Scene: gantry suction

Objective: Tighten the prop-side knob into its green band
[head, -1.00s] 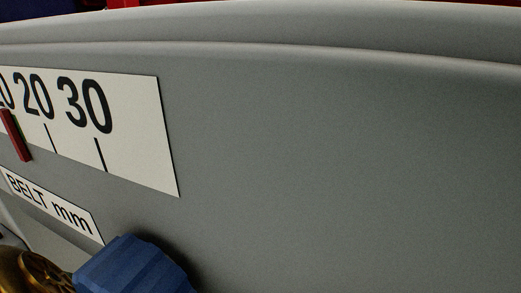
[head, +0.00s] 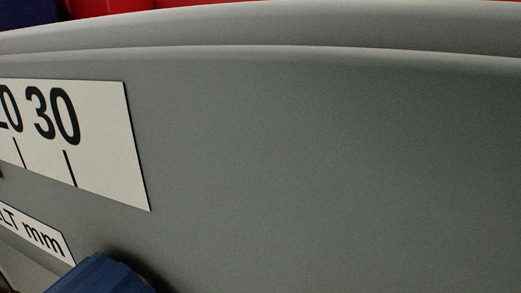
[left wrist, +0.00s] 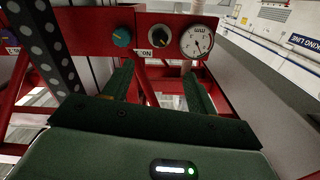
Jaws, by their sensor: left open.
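In the left wrist view a red panel carries a teal knob (left wrist: 122,37), a dark knob (left wrist: 160,37) with a partly readable label ending in "ON", and a round white gauge (left wrist: 197,41) with a dark needle. I cannot tell which knob is the prop-side one, and no green band can be made out. My left gripper (left wrist: 158,72) is open, its two dark green fingers reaching toward the panel below the knobs, with nothing seen between them. Neither gripper shows in the head view.
In the head view a grey wall (head: 300,170) fills most of the picture. It bears a white scale (head: 105,130) reading 30, a "mm" label (head: 40,238) and a blue faceted part (head: 100,278).

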